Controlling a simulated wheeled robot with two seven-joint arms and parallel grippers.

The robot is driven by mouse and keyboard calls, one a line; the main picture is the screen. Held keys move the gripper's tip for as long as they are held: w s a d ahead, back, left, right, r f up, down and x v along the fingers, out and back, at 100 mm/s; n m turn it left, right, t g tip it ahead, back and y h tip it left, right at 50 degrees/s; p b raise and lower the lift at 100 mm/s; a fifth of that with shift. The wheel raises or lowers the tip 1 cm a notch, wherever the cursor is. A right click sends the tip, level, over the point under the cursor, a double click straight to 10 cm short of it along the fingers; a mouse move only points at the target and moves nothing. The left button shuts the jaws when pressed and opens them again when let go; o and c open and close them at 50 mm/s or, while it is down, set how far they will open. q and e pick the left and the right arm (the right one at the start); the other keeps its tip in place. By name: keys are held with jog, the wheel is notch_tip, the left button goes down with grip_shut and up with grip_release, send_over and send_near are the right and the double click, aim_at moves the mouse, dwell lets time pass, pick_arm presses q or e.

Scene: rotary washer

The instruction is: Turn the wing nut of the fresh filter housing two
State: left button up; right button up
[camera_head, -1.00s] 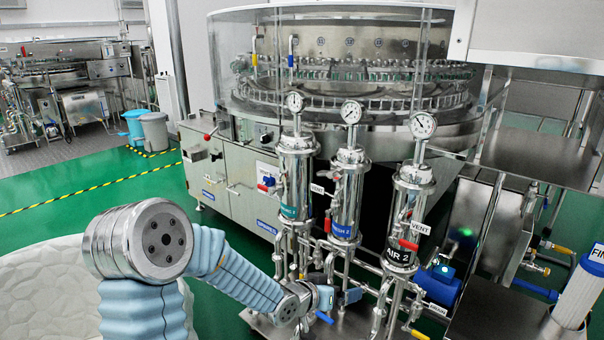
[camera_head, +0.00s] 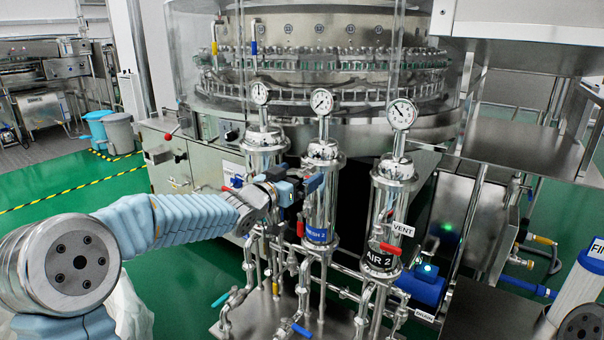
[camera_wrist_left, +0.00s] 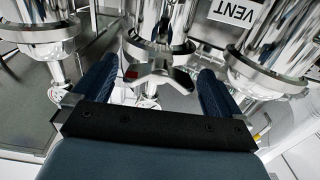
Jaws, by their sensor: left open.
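The fresh filter housing two (camera_head: 319,210) is a shiny steel cylinder with a blue "FRESH 2" label and a gauge on top. My left gripper (camera_head: 312,184) is at its left front, partly covering its upper body. In the left wrist view the steel wing nut (camera_wrist_left: 160,76) shows between the two dark blue fingers of the left gripper (camera_wrist_left: 157,68). The fingers are spread, with a gap on each side of the nut. I cannot tell how deep the nut sits between them. In the head view the nut is hidden behind the gripper. My right gripper is out of view.
The AIR 2 housing (camera_head: 388,215) with a VENT tag stands close on the right. Another steel housing (camera_head: 264,150) stands on the left, partly behind my arm. Pipes and valves crowd below. The round washer (camera_head: 320,75) is behind. Green floor is free at left.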

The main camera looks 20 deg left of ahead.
pick_arm(q)
jog(key=shift+x, duration=1.15)
jog(key=c, duration=1.1)
jog(key=shift+o, duration=0.2)
